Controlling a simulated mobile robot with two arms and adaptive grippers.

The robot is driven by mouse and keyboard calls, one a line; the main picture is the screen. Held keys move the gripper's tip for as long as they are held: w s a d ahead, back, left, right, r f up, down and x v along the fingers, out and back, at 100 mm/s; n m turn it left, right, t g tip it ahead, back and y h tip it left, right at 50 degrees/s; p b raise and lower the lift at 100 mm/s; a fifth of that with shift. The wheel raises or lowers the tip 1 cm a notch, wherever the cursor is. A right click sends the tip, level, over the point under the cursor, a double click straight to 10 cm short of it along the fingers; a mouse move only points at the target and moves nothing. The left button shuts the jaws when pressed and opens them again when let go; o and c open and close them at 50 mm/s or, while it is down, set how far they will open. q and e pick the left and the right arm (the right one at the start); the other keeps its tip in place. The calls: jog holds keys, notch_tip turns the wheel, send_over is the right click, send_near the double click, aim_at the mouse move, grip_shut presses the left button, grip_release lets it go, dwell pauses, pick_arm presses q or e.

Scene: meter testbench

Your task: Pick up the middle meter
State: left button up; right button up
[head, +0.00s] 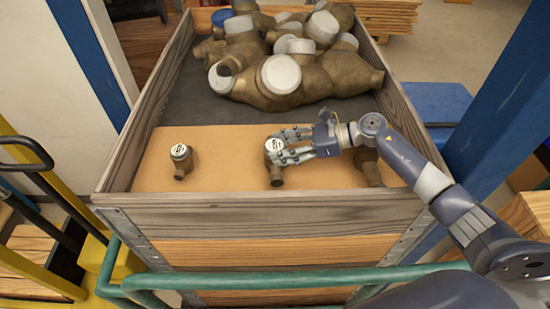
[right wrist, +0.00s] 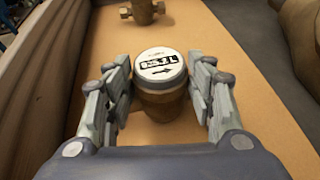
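The middle meter (head: 275,178) is a small brass body with a white round dial, on the tan board at the front of the wooden crate. My right gripper (head: 285,147) reaches it from the right. In the right wrist view the meter (right wrist: 161,72) stands between the two fingers of the gripper (right wrist: 160,95), dial up. The fingers are spread on both sides of it, with a narrow gap visible at the left and right. A left meter (head: 181,159) stands apart on the board. A right meter (head: 370,167) is partly hidden behind my right arm. My left gripper is not in view.
Large brass meters with white caps (head: 281,75) are heaped at the back of the crate. The crate's wooden walls (head: 150,110) enclose the board, and a green rail (head: 290,278) runs along its front. Bare board lies between the left and middle meters.

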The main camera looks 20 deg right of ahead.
grip_shut()
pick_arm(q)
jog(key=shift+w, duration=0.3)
pick_arm(e)
jog(key=shift+w+r, duration=0.1)
